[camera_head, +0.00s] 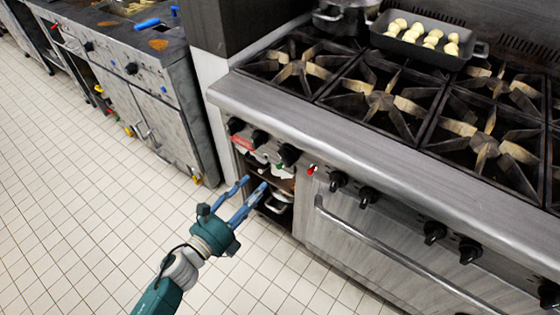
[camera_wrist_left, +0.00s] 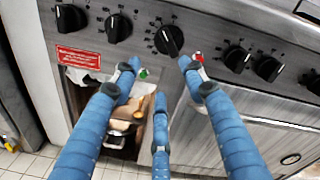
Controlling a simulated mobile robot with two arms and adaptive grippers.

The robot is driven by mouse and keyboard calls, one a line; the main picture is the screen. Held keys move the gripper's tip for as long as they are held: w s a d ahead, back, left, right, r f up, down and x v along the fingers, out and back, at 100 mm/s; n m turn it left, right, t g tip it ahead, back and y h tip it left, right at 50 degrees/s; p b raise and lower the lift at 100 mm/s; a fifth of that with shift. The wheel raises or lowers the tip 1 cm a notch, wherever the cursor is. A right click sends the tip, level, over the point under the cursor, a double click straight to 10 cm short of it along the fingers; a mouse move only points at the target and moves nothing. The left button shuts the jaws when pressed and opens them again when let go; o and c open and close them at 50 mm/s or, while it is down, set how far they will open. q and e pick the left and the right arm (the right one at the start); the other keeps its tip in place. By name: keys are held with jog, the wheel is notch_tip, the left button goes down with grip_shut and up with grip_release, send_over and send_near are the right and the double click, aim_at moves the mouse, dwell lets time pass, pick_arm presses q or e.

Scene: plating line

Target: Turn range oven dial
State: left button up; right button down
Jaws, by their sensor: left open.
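My left gripper (camera_head: 254,190) reaches in from the lower left toward the range's front panel, its blue fingers spread and empty. In the left wrist view the open gripper (camera_wrist_left: 160,72) points at the panel. A large black dial (camera_wrist_left: 168,40) with a ring of markings lies just beyond and between the two upper fingertips; I cannot tell whether they touch it. It seems to be the black dial (camera_head: 289,154) at the panel's left part in the head view. Which dial is the oven's is not legible. My right gripper is not in view.
More black knobs (camera_head: 368,196) line the panel above the oven door handle (camera_head: 380,245). An open shelf with pots (camera_head: 275,203) lies below the left knobs. A dark tray (camera_head: 470,50) of pale round pieces stands on the burners. The tiled floor (camera_head: 90,210) is free.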

aim_at(288, 155)
pick_arm(q)
jog(key=w+d+r+m+p, duration=0.1)
jog(key=w+d, duration=0.5)
jog(key=w, duration=0.2)
jog(key=shift+w+d+r+h, duration=0.25)
jog(key=shift+w+h, duration=0.05)
jog(key=shift+h, duration=0.1)
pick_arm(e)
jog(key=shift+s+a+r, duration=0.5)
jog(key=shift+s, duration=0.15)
pick_arm(q)
jog(key=shift+c, duration=0.5)
jog(key=c, duration=0.9)
grip_shut()
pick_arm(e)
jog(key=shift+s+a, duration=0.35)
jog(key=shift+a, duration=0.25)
